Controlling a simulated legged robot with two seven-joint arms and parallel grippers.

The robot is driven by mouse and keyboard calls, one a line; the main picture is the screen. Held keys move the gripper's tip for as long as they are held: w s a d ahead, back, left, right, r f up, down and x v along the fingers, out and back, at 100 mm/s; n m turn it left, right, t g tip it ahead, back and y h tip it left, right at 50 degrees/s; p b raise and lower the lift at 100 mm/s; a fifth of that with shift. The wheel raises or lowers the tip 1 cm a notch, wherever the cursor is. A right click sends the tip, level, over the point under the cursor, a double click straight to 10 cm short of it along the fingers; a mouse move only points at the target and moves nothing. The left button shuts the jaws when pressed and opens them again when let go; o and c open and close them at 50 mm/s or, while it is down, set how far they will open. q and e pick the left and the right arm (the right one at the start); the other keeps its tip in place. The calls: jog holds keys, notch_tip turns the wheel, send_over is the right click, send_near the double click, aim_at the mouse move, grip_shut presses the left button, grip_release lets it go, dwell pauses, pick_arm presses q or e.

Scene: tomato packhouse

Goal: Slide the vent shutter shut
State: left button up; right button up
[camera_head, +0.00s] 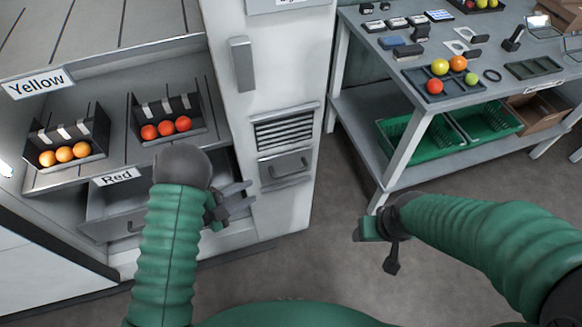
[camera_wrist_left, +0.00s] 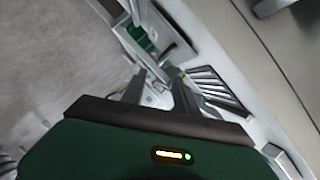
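The vent (camera_head: 284,131) is a slatted opening in the white cabinet front, and its dark slats show uncovered. The shutter (camera_head: 286,167) is a grey panel with a bar handle, directly below the slats. My left gripper (camera_head: 246,196) is left of and lower than the shutter, apart from it, with its two fingers spread and nothing between them. In the left wrist view the fingers (camera_wrist_left: 158,92) are also apart, and the vent slats (camera_wrist_left: 217,88) show to their right. My right gripper (camera_head: 376,232) is over the floor, away from the vent; its finger opening is unclear.
A shelf with Yellow and Red signs holds black trays of tomatoes (camera_head: 167,128) at left. A grey door handle (camera_head: 242,64) sticks out above and left of the vent. A cluttered workbench (camera_head: 462,97) with green crates stands at right. Floor between is clear.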

aim_at(293, 174)
pick_arm(q)
jog(key=b+x, duration=0.1)
jog(key=x, duration=0.7)
jog(key=b+x, duration=0.2)
jog(key=x, duration=0.6)
jog(key=shift+d+r, duration=0.15)
jog(key=shift+d, duration=0.45)
grip_shut()
